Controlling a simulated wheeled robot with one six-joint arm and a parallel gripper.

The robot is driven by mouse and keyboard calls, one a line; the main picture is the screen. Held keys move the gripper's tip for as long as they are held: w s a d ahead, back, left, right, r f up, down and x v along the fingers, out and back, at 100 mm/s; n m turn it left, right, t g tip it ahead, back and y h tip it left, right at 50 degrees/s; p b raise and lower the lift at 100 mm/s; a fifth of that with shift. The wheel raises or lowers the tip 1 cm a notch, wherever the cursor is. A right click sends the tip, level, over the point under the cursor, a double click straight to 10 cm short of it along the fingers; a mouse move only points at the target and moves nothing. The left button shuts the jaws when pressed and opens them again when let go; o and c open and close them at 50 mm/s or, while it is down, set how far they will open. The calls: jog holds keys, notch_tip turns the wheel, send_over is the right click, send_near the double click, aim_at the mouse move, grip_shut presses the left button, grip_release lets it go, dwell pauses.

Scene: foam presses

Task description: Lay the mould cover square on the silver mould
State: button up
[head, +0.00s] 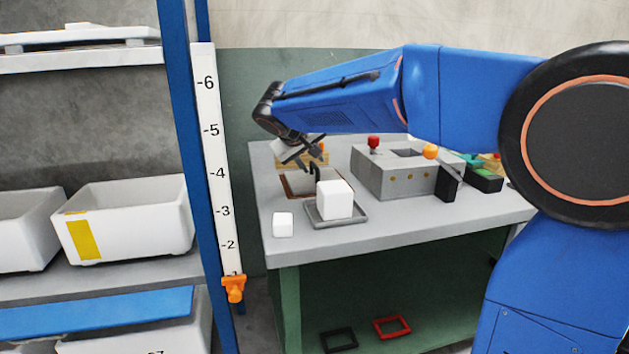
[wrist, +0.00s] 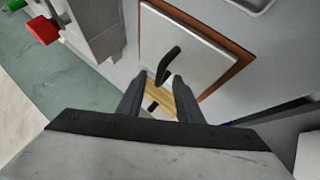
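The mould cover (wrist: 185,45) appears as a flat pale-grey plate with a bent black handle in the wrist view. It lies over a brown-edged base, whose brown (wrist: 228,72) shows along the right side. In the head view the brown edge (head: 290,188) shows on the table, with the plate partly hidden by my gripper. My gripper (head: 317,153) is above it, pointing down. In the wrist view its two fingers (wrist: 157,80) stand apart, close to the handle's lower end, with nothing clearly held. I cannot pick out a silver mould with certainty.
A grey press block (head: 385,175) with red and orange knobs stands to the right. A white foam block (head: 335,199) sits on a grey tray (head: 345,224) in front; a smaller white block (head: 283,224) is left of it. A wooden block (wrist: 185,105) lies beneath my fingers.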

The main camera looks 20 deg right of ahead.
jog(key=shift+x, duration=1.1)
jog(key=shift+c, duration=0.6)
grip_shut()
jog(key=shift+r, duration=0.1)
